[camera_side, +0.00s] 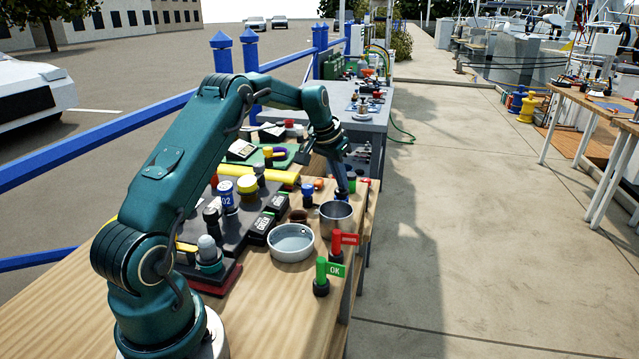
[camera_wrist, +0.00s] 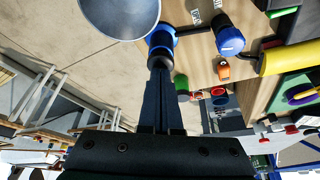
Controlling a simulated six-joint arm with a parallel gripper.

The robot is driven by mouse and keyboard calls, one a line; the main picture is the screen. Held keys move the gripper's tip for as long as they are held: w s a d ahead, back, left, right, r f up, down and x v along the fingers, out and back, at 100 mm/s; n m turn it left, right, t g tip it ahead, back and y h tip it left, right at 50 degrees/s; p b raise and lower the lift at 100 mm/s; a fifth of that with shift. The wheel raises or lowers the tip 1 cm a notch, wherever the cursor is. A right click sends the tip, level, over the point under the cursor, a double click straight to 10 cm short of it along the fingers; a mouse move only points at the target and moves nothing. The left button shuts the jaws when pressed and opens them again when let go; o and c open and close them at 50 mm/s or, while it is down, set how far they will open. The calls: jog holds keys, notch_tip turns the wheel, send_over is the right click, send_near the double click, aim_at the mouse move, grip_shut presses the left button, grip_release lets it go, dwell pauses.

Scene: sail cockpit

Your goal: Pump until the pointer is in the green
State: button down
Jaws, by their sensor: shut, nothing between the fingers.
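My gripper (camera_side: 343,190) points down at the far right part of the wooden table. In the wrist view my gripper (camera_wrist: 158,60) has its fingers together and holds nothing. Its tips are over or against a blue round piece (camera_wrist: 163,37); I cannot tell whether they touch. That piece is largely hidden by my fingers in the side view. Beside it stands a blue-topped knob (camera_side: 308,189), also in the wrist view (camera_wrist: 230,40). I cannot make out a gauge face, pointer or green zone in either view, nor tell which part is the pump.
A metal cup (camera_side: 336,219) stands close to my fingers. A round grey dish (camera_side: 291,243), a green OK flag (camera_side: 335,269) and a red flag (camera_side: 347,239) stand nearer. Dark panels with several knobs lie left. The paved walkway (camera_side: 450,240) right is clear.

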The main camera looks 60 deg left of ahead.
jog(key=shift+r, duration=0.75)
jog(key=shift+f, duration=0.85)
jog(key=shift+r, duration=0.8)
notch_tip(320, 180, up, 6)
dwell(0.6)
jog(key=shift+d, duration=0.1)
